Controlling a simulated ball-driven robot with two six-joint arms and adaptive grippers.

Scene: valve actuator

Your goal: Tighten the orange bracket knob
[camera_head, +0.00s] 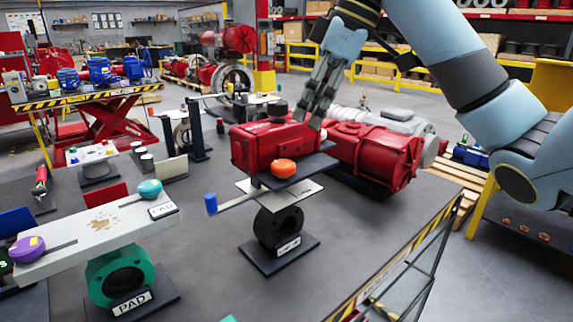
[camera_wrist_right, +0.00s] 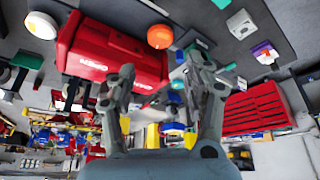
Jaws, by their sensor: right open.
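The orange knob (camera_head: 284,168) sits at the front of the red valve actuator (camera_head: 262,140), above a dark plate. It also shows near the top of the right wrist view (camera_wrist_right: 160,36), beside the red actuator body (camera_wrist_right: 110,52). My right gripper (camera_head: 312,112) points down over the actuator, behind and above the knob in the head view. In the right wrist view its two fingers are spread (camera_wrist_right: 160,66), with nothing between them, and the knob lies beyond the tips. The gripper is apart from the knob. My left gripper is not in view.
The actuator stands on a dark round valve body (camera_head: 278,228) on the grey table. A blue-tipped lever (camera_head: 211,203) sticks out to its left. A larger red actuator (camera_head: 375,155) is behind right. A green valve (camera_head: 120,276) with a white plate stands at front left. A striped rail (camera_head: 400,262) runs front right.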

